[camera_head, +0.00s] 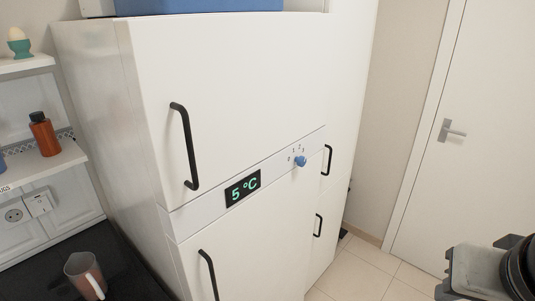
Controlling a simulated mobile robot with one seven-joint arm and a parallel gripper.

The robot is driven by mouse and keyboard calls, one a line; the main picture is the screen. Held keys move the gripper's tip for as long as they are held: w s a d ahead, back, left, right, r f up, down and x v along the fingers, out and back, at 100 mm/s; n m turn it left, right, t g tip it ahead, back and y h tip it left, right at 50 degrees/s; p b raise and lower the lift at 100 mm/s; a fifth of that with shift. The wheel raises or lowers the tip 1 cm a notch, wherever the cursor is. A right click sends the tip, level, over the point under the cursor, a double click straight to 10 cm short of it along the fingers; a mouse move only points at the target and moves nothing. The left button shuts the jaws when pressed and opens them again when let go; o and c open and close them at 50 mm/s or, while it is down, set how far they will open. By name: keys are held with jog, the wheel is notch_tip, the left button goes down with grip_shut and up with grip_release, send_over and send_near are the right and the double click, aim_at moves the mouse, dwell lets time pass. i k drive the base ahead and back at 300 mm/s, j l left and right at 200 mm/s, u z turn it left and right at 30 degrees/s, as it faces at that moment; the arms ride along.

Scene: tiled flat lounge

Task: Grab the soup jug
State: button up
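A translucent jug with a reddish lower part (83,268), which looks like the soup jug, stands on the dark countertop (132,283) at the lower left. Its pale handle faces the front right. Grey and black parts of my arm show at the lower right edge, far to the right of the jug. I cannot make out the fingertips there, so I cannot tell whether my gripper is open or shut. Nothing of mine touches the jug.
A tall white fridge (240,90) with black handles and a 5 °C display stands right of the counter. Shelves at the left hold an orange-brown bottle (45,136) and an egg in a green cup (19,42). Tiled floor (355,272) lies before a closed white door (490,130).

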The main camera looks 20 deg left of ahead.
aim_at(82, 270)
jog(key=u, duration=2.55)
jog(key=i+j+z, duration=0.1)
jog(key=i, duration=0.3)
jog(key=i+j, duration=0.3)
jog(key=i+z, duration=0.05)
